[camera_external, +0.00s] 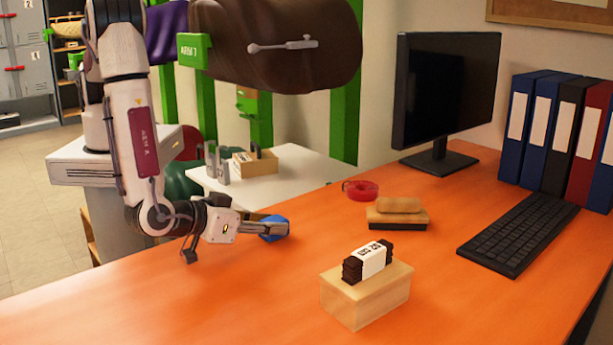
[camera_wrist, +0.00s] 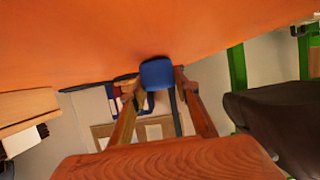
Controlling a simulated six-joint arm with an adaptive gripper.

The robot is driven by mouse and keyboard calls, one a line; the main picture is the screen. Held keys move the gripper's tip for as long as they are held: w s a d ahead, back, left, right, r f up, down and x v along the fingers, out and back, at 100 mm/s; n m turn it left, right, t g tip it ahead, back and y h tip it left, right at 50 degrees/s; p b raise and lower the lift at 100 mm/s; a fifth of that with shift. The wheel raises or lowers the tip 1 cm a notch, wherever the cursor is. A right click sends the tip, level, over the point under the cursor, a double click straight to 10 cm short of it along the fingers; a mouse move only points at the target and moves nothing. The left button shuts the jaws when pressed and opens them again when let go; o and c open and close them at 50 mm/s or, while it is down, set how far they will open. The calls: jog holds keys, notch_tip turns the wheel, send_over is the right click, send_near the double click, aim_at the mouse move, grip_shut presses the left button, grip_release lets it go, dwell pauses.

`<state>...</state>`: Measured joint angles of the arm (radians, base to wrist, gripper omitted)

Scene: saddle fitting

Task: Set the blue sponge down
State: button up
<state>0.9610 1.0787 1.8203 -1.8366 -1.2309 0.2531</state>
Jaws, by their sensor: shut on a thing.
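The blue sponge (camera_external: 273,226) is held at the end of my gripper (camera_external: 277,229), over the left part of the orange desk (camera_external: 230,290) in the external view. My gripper is shut on it, with the arm reaching low from the left. In the wrist view the sponge (camera_wrist: 157,73) sits between the two fingertips (camera_wrist: 158,82), with the desk (camera_wrist: 120,35) filling the top of the picture. The fingers hide part of the sponge in the external view. I cannot tell whether the sponge touches the desk.
A wood-backed brush (camera_external: 397,212) and a red tape roll (camera_external: 361,190) lie to the right. A pale wooden block (camera_external: 366,297) bears a dark bar with a white label (camera_external: 370,260). A keyboard (camera_external: 518,231), monitor (camera_external: 444,95) and binders (camera_external: 545,130) stand farther right. The desk's front left is clear.

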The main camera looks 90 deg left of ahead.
jog(key=shift+f, duration=0.15)
jog(key=o, duration=1)
jog(key=shift+s+d+r, duration=0.1)
jog(key=shift+d+r, duration=0.05)
jog(key=shift+r, duration=0.05)
jog(key=v, duration=1.1)
jog(key=shift+s+d+r, duration=0.2)
jog(key=shift+w, duration=0.1)
